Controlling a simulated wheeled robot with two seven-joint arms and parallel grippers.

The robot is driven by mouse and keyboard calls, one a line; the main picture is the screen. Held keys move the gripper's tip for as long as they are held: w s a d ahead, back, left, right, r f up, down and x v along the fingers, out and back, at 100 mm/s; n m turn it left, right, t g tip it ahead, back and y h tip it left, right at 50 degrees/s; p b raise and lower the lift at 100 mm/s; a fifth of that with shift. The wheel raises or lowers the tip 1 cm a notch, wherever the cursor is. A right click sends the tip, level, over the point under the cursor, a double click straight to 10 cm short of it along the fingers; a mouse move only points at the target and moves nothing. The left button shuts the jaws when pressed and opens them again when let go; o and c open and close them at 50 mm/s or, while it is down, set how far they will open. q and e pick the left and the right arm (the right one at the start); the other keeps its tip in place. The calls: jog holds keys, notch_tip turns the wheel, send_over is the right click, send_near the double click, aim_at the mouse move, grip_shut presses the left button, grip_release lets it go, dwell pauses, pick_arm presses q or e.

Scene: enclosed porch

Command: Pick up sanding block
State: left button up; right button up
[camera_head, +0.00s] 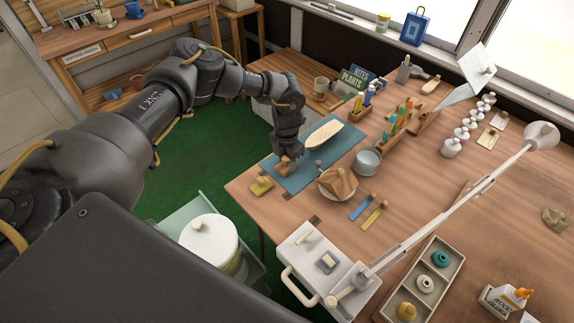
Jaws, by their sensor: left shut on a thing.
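My left arm comes in from the left, and its gripper (287,156) points down at the left part of the blue-green mat (303,182) on the wooden table. The gripper is shut on a small tan-brown block (285,166), which looks like the sanding block. The fingers hide part of it, and I cannot tell whether it touches the mat. A pale wooden board shape (324,134) lies on the mat just right of the gripper. My right gripper is out of view.
A yellowish block (262,186) lies near the mat's front left corner. A wooden piece on a round base (337,183) and a grey tin (367,162) stand to the right. A white case (325,263) and lamp arm (455,208) occupy the front. Green floor lies left.

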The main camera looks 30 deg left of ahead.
pick_arm(q)
jog(key=shift+r, duration=0.45)
notch_tip(320, 180, up, 2)
jog(key=shift+r+b, duration=0.2)
jog(key=shift+b, duration=0.1)
jog(key=s+d+r+b, duration=0.3)
jog(key=s+d+r, duration=0.3)
jog(key=s+r, duration=0.3)
jog(key=s, duration=0.3)
jog(key=shift+s+r, duration=0.35)
